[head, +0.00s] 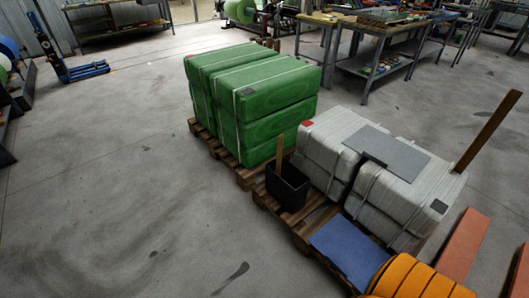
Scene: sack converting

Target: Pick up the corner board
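A long brown board (487,131) stands tilted at the far right corner of the white strapped bales (398,208), its top leaning to the right. Its lower end is hidden behind the bales. A shorter brown strip (280,152) stands nearly upright in a black bin (288,188), its lower part hidden inside. I cannot tell for certain which of these is the corner board. Neither of my grippers shows in the head view.
The bin and white bales stand on a wooden pallet (303,233). A grey sheet (386,152) lies on the bales, a blue sheet (348,250) in front. Green bales (265,105) stand behind left. Orange pieces (465,245) lie right. The floor at left is clear.

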